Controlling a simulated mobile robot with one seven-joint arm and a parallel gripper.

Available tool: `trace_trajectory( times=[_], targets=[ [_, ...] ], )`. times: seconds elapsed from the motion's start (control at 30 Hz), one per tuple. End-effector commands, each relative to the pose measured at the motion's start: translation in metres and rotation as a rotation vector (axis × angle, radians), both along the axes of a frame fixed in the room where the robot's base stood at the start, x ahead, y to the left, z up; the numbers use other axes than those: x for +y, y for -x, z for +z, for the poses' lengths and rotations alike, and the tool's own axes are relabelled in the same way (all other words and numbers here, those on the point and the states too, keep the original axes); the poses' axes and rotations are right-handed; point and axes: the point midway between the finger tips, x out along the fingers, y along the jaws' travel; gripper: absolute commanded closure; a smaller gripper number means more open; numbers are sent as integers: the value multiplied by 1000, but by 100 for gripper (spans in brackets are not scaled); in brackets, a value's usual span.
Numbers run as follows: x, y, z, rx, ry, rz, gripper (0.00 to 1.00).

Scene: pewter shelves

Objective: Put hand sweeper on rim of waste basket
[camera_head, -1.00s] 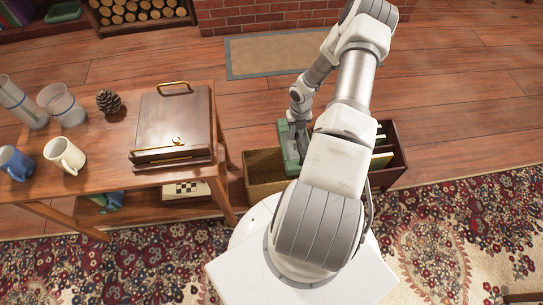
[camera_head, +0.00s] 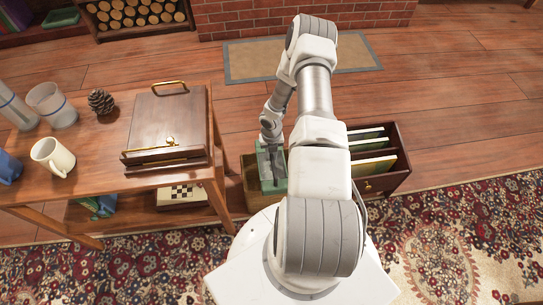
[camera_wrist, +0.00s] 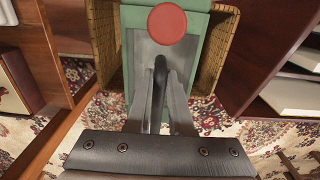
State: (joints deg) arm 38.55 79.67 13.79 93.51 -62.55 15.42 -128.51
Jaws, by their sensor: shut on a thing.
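The hand sweeper (camera_head: 278,182) is a green body with a grey top plate and a dark handle. In the wrist view, the sweeper (camera_wrist: 193,45) also shows a round red disc. My gripper (camera_head: 270,150) is shut on the sweeper's handle; in the wrist view my gripper (camera_wrist: 160,90) has its fingers on both sides of the handle. The waste basket (camera_head: 252,198) is woven tan wicker on the floor. In the wrist view, walls of the basket (camera_wrist: 217,45) flank the sweeper. I cannot tell whether the sweeper touches the rim. My arm hides the basket's right part.
A wooden table (camera_head: 110,150) stands left of the basket, with a wooden box (camera_head: 168,125), a cream mug (camera_head: 52,156) and a pine cone (camera_head: 101,101). A dark wooden rack (camera_head: 392,182) with upright folders stands close on the right. Open floor lies beyond.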

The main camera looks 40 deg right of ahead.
Motion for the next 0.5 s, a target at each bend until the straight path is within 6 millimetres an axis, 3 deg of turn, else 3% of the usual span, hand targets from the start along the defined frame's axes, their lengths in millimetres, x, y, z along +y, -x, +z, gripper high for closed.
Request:
trace_trajectory(
  times=[0.3, 0.33, 0.5],
  targets=[
    [0, -1, -2, -2, 1, 0, 100],
    [0, -1, -2, -1, 0, 0, 79],
    [0, 0, -1, -1, 0, 0, 51]
  ],
)
